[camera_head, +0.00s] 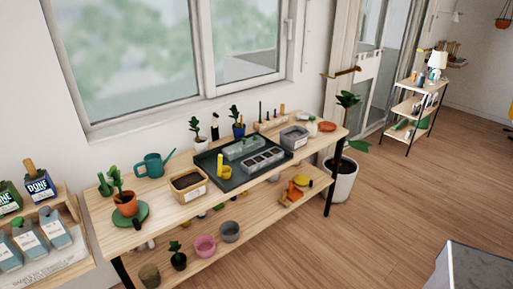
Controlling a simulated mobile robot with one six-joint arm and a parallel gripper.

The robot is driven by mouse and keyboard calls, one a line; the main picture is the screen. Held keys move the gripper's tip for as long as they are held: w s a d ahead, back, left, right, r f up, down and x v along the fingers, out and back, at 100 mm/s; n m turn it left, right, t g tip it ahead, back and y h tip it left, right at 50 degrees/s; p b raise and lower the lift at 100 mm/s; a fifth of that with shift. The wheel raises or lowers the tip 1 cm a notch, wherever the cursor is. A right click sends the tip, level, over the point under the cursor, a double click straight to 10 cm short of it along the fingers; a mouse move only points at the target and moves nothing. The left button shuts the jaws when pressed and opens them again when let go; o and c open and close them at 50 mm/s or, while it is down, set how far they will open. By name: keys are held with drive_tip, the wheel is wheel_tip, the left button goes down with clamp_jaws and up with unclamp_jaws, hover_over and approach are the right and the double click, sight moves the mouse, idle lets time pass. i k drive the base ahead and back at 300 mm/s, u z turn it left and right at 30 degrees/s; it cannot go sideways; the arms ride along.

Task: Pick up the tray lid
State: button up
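The tray lid seems to be the long, pale grey-green translucent cover (243,148) at the back of a dark shallow tray (212,180) on the wooden potting table. I cannot be sure that this is the lid. Just in front of it in the same dark tray is a grey seed tray (262,161) with several dark cells. My gripper is not in view.
The potting table (100,212) stands under the window and also holds a teal watering can (153,165), a soil box (188,185), a potted cactus (126,203) and a grey bin (294,137). Wooden floor (375,220) lies open to the right.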

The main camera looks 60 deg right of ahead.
sight(233, 152)
drive_tip(key=u, duration=0.9)
drive_tip(key=k, duration=0.15)
drive_tip(key=z, duration=2.8)
drive_tip(key=k, duration=0.95)
drive_tip(key=u, duration=0.2)
drive_tip(key=i, duration=0.7)
drive_tip(key=z, duration=0.05)
